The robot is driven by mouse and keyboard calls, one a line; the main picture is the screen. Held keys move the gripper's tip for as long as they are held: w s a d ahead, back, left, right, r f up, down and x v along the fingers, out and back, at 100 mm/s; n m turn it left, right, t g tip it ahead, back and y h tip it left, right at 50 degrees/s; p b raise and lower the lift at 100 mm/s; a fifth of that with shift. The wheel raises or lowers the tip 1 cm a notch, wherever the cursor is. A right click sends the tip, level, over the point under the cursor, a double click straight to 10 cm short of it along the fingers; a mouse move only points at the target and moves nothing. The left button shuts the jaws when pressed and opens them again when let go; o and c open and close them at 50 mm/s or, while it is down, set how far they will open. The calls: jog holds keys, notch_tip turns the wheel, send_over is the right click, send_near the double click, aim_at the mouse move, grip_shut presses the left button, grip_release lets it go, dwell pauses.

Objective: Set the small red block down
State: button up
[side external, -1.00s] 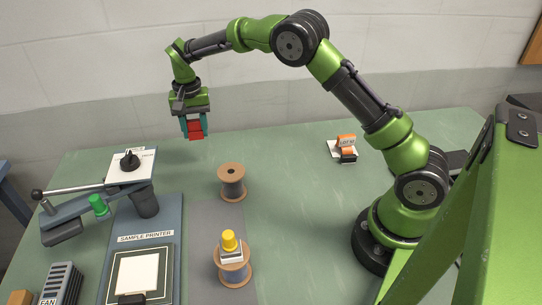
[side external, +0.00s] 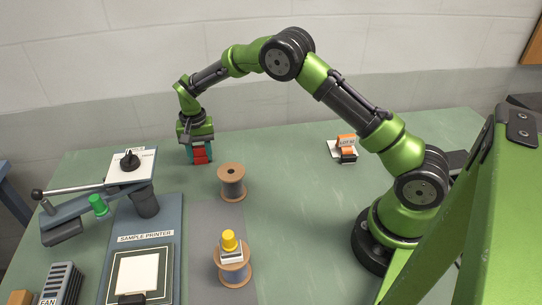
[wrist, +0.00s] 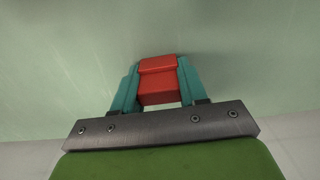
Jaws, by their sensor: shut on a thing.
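The small red block (side external: 200,155) is between the teal fingers of my gripper (side external: 199,158), at the back left of the green table in the side view. It also shows in the wrist view (wrist: 158,80), with a teal finger against each side. My gripper is shut on it and points down. The block is low, at or just above the table top; I cannot tell whether it touches.
A spool (side external: 232,182) stands in front and to the right of my gripper. The sample printer (side external: 145,237) with its lever is at the left. Another spool (side external: 235,273) carries a yellow-topped piece. The table (side external: 290,160) is clear to the right of my gripper.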

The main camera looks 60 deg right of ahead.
jog(key=o, duration=1)
notch_tip(320, 180, up, 12)
jog(key=shift+r, duration=0.1)
notch_tip(320, 180, up, 6)
jog(key=t, duration=0.1)
send_over(199, 146)
jog(key=s, duration=0.4)
jog(key=s+r+n+t+y, duration=0.2)
jog(key=s+r, duration=0.5)
jog(key=s, duration=0.2)
jog(key=s+n+t, duration=0.1)
jog(key=s, duration=0.5)
jog(key=s+n+t, duration=0.1)
jog(key=s, duration=0.4)
jog(key=s+a+f+n+t, duration=0.1)
jog(key=s+t, duration=0.1)
jog(key=s, duration=0.4)
jog(key=shift+s+f, duration=0.1)
jog(key=shift+s, duration=0.25)
